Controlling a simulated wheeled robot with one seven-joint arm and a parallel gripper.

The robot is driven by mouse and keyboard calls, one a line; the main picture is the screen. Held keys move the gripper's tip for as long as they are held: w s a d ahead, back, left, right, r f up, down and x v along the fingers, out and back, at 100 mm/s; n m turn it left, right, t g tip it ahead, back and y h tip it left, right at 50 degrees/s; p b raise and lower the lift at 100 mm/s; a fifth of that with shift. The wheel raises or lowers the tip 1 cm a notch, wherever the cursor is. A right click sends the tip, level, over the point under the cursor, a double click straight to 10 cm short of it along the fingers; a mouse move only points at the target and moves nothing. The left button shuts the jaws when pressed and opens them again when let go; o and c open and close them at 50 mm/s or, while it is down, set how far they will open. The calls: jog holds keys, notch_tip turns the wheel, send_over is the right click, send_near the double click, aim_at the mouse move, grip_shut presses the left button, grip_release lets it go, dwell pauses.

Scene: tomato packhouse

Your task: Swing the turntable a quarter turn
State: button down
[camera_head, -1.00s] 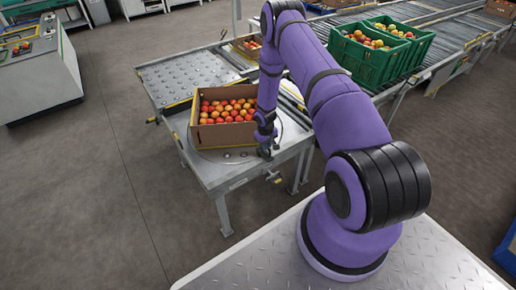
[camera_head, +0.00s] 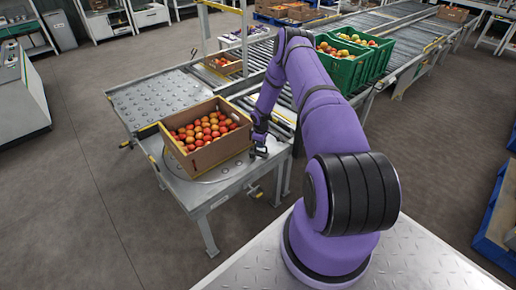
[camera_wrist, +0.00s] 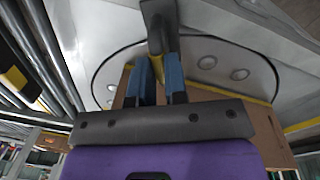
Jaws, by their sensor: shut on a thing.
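The turntable (camera_head: 232,173) is a round metal plate set in a grey steel table; its curved rim and bolt heads also show in the wrist view (camera_wrist: 225,50). An open cardboard box of tomatoes (camera_head: 217,155) sits on it, with a corner towards me. My gripper (camera_head: 259,150) is low at the plate's right side, beside the box. In the wrist view my blue gripper fingers (camera_wrist: 159,68) are shut on a dark upright handle (camera_wrist: 156,22) at the plate. The handle's lower part is hard to make out.
A roller conveyor (camera_head: 408,50) runs to the back right, carrying green crates (camera_head: 345,72) of tomatoes. A ball-topped table (camera_head: 160,100) adjoins at the left. A small tomato box (camera_head: 222,66) stands behind. A grey cabinet (camera_head: 20,95) is at far left, with open floor between.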

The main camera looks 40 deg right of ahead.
jog(key=shift+w+d+r+n, duration=0.1)
jog(key=shift+w+d+n, duration=0.15)
jog(key=shift+d, duration=0.25)
jog(key=shift+w+d+n, duration=0.15)
jog(key=shift+w+d, duration=0.15)
jog(key=shift+d, duration=0.15)
jog(key=shift+w+d, duration=0.1)
jog(key=c, duration=1.1)
grip_release()
jog(key=shift+c, duration=0.2)
notch_tip(320, 180, up, 11)
jog(key=shift+s+a, duration=0.25)
jog(key=shift+a, duration=0.1)
jog(key=shift+f, duration=0.2)
